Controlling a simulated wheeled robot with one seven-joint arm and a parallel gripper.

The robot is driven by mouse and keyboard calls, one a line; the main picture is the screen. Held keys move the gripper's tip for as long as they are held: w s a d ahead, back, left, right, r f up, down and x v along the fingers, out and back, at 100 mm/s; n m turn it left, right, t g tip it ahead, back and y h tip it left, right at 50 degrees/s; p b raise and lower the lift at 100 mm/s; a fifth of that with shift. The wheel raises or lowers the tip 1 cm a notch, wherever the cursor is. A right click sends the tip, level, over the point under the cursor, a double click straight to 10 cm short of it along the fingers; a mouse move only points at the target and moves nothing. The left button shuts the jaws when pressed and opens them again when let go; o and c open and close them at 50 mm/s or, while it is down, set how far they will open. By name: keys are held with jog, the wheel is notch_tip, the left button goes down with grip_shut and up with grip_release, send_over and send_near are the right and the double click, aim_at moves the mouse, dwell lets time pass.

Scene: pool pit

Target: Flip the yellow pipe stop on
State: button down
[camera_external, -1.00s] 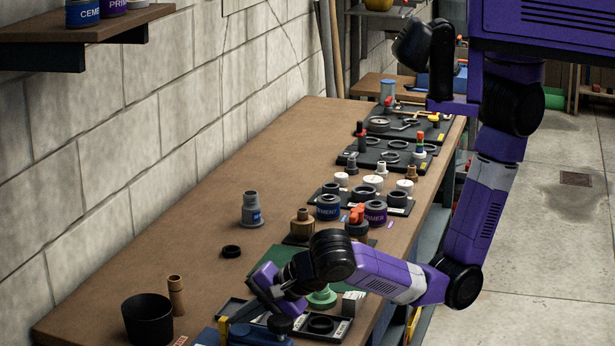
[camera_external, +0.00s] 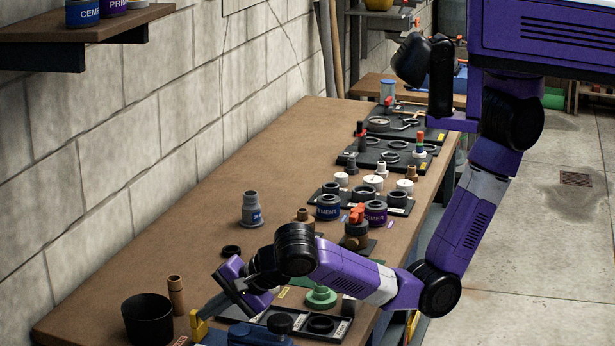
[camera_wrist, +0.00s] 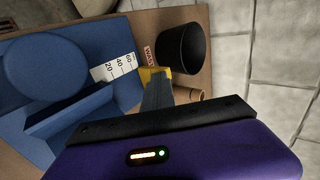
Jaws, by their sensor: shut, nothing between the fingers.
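The yellow pipe stop (camera_external: 198,326) shows at the left end of a blue fixture (camera_external: 245,337) at the near end of the bench. In the wrist view the stop (camera_wrist: 152,74) is just beyond my fingertips, partly covered by them, next to a white scale marked 20, 40, 60 on the blue fixture (camera_wrist: 75,110). My gripper (camera_external: 212,306) is shut and empty, with its fingers pointing down-left toward the stop. In the wrist view the grey fingers (camera_wrist: 155,88) overlap the stop's lower edge. I cannot tell whether they touch it.
A black cup (camera_external: 148,320) and a brown cylinder (camera_external: 177,296) stand left of the stop. A dark tray of fittings (camera_external: 338,332) and a green flanged part (camera_external: 320,297) are to the right. A grey fitting (camera_external: 252,210) and black ring (camera_external: 231,251) stand farther back. The left middle of the bench is clear.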

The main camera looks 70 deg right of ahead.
jog(key=s, duration=0.4)
jog(key=shift+s+r, duration=0.2)
jog(key=shift+s, duration=0.05)
jog(key=v, duration=0.9)
jog(key=shift+s+r, duration=0.1)
jog(key=shift+r, duration=0.05)
jog(key=w+a+r+n+t+y, duration=0.25)
jog(key=a+r+n+y, duration=0.3)
jog(key=n, duration=0.35)
jog(key=s+d+f+n+t+y, duration=0.15)
jog(key=s+d+f+n, duration=0.25)
jog(key=d+n, duration=0.5)
jog(key=s+d+f+n+t+y, duration=0.1)
jog(key=s+d+f+n+t, duration=0.3)
jog(key=d, duration=0.9)
jog(key=s+d+f+m+g+h, duration=0.2)
jog(key=s+d+h, duration=0.6)
jog(key=s+d, duration=0.9)
notch_tip(320, 180, down, 2)
jog(key=shift+s+d+f+m+g, duration=0.2)
jog(key=shift+s+d+m+g, duration=0.1)
jog(key=shift+s+m, duration=0.6)
